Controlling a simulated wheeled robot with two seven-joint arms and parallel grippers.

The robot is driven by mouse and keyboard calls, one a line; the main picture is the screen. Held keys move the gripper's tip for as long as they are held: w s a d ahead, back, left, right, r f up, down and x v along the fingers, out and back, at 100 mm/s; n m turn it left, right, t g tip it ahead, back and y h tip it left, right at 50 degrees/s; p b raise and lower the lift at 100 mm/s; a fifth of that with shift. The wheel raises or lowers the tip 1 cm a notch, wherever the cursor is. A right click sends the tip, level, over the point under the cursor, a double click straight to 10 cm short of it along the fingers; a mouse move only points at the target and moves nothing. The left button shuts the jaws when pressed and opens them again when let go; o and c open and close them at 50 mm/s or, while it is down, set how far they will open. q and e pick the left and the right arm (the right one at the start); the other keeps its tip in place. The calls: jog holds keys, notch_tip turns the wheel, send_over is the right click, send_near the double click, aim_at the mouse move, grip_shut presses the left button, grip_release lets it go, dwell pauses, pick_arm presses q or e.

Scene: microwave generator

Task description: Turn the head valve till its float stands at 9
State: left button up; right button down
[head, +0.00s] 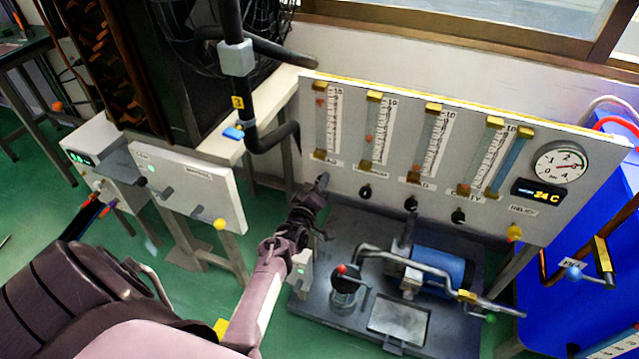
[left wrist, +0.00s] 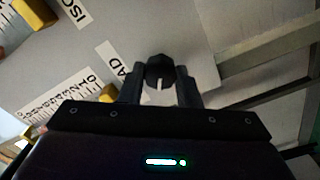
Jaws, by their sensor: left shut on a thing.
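The head valve's tube (head: 321,125) is the leftmost on the grey panel, with a scale (head: 333,120) marked 15 at its top. A small reddish float (head: 320,102) shows high in this tube; its exact reading is too small to tell. My left gripper (head: 322,182) is at the panel just below this tube and hides the valve knob in the head view. In the left wrist view, the black knob (left wrist: 160,70) with a white mark sits between the fingers of my left gripper (left wrist: 160,88), beside a label ending in "AD". My right gripper is out of view.
More tubes with black knobs (head: 411,203) run right along the panel (head: 470,165), ending at a yellow relief knob (head: 514,232) and a round gauge (head: 560,164). A pump base (head: 340,225) with a blue motor (head: 441,270) stands below. A dark pipe (head: 262,138) rises at left.

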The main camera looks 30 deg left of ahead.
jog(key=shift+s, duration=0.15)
pick_arm(q)
jog(key=shift+f, duration=0.1)
jog(key=o, duration=1)
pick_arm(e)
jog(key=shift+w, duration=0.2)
pick_arm(q)
jog(key=p+v, duration=0.1)
jog(key=v, duration=0.7)
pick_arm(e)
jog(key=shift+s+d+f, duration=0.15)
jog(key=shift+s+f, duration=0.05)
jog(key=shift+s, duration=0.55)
pick_arm(q)
jog(key=shift+w, duration=0.1)
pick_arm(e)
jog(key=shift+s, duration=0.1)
